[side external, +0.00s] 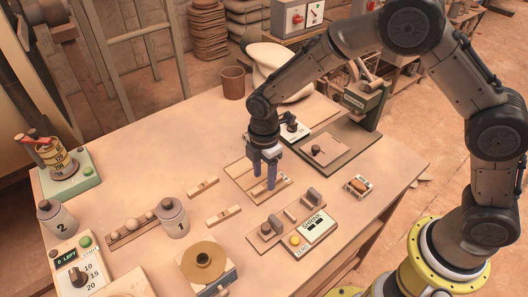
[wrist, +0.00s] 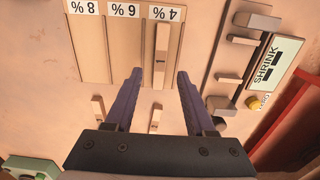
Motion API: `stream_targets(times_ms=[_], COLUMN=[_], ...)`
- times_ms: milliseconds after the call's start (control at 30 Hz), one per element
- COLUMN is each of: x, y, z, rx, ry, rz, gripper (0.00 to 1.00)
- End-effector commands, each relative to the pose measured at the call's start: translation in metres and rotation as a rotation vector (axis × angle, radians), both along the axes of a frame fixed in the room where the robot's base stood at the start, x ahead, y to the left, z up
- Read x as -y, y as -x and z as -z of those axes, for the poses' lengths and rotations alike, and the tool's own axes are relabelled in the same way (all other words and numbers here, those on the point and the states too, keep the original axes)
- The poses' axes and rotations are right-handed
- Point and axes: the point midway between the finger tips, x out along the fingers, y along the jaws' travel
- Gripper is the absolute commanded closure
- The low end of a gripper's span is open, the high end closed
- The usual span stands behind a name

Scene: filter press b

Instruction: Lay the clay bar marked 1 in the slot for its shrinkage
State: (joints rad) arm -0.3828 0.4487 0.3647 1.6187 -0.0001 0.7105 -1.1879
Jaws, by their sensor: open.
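The slot board shows in the wrist view (wrist: 93,60) with slots labelled 8%, 6% and 4%, upside down. It also shows on the table in the side view (side external: 237,180). A clay bar (wrist: 161,40) lies lengthwise at the 4% slot, its near end by the board's edge. It has a small dark mark, too small to read for certain. My gripper (wrist: 158,74) is open, one finger on each side of the bar's near part, with gaps visible. In the side view my gripper (side external: 264,182) is low over the board and hides much of it.
Two other bars (side external: 202,186) (side external: 222,215) lie left of the board. The SHRINK gauge (side external: 317,232), with a yellow button, stands in front. Jars marked 1 (side external: 172,218) and 2 (side external: 57,220) stand at left.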

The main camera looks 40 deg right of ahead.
Motion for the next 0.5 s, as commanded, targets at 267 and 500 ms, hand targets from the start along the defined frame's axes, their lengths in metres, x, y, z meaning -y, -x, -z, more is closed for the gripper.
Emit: stream_targets(times_ms=[267, 500], x=[-0.001, 0.000], y=[-0.001, -0.001], z=[-0.063, -0.098], rx=[0.005, 0.003], ry=[-0.002, -0.001], rz=[0.000, 0.000], gripper=[0.45, 0.45])
